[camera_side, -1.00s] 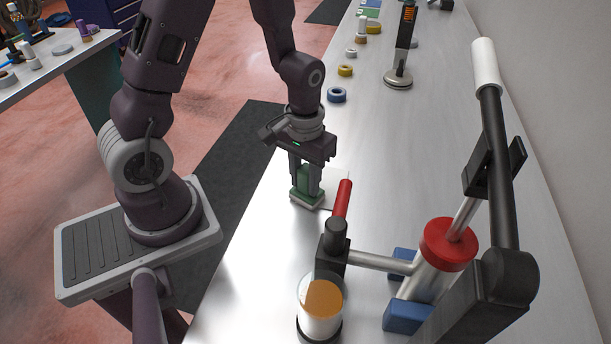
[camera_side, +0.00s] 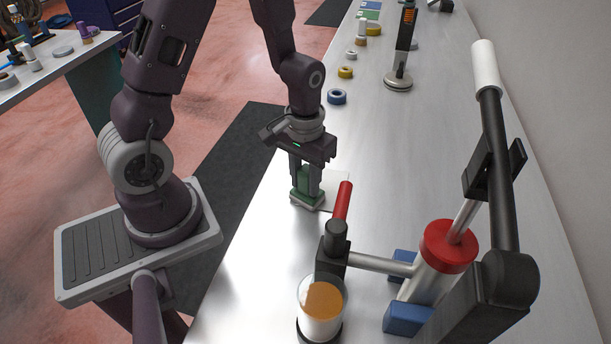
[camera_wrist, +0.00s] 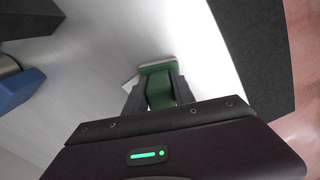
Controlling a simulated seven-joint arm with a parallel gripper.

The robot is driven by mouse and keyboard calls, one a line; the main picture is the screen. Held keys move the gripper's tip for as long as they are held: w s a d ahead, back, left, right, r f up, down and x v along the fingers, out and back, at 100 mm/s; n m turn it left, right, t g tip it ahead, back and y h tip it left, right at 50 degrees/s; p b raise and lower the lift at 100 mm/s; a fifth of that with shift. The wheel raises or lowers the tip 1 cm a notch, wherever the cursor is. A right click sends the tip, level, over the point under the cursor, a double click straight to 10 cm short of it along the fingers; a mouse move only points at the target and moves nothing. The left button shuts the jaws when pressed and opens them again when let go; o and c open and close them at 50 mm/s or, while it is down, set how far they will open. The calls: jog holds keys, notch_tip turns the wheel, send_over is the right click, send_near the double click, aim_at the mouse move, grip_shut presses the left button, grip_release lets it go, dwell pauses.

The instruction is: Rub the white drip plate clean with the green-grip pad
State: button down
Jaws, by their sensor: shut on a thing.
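My gripper (camera_side: 308,181) is shut on the green-grip pad (camera_side: 306,198), one finger on each side of the green grip. The pad's pale underside is down at the bench surface; I cannot tell how hard it presses. The wrist view also shows the green pad (camera_wrist: 159,92) between my fingers. The white drip plate (camera_side: 339,177) lies flat on the bench, partly hidden behind my gripper and the pad. In the wrist view a pale corner of the plate (camera_wrist: 130,85) shows beside the pad. I cannot make out any marks on the plate.
A pump with a red collar (camera_side: 448,245) and blue blocks (camera_side: 408,316) is further right. The bench's left edge is near.

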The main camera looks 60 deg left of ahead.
jog(key=shift+s+d+f, duration=0.1)
jog(key=shift+s+d, duration=0.1)
jog(key=shift+s, duration=0.15)
jog(key=shift+w+a, duration=0.1)
jog(key=shift+w+a, duration=0.55)
jog(key=shift+s+d, duration=0.65)
jog(key=shift+w+a, duration=0.65)
jog(key=shift+d, duration=0.1)
jog(key=shift+s+d+f, duration=0.1)
jog(key=shift+s+d, duration=0.5)
jog(key=shift+s, duration=0.05)
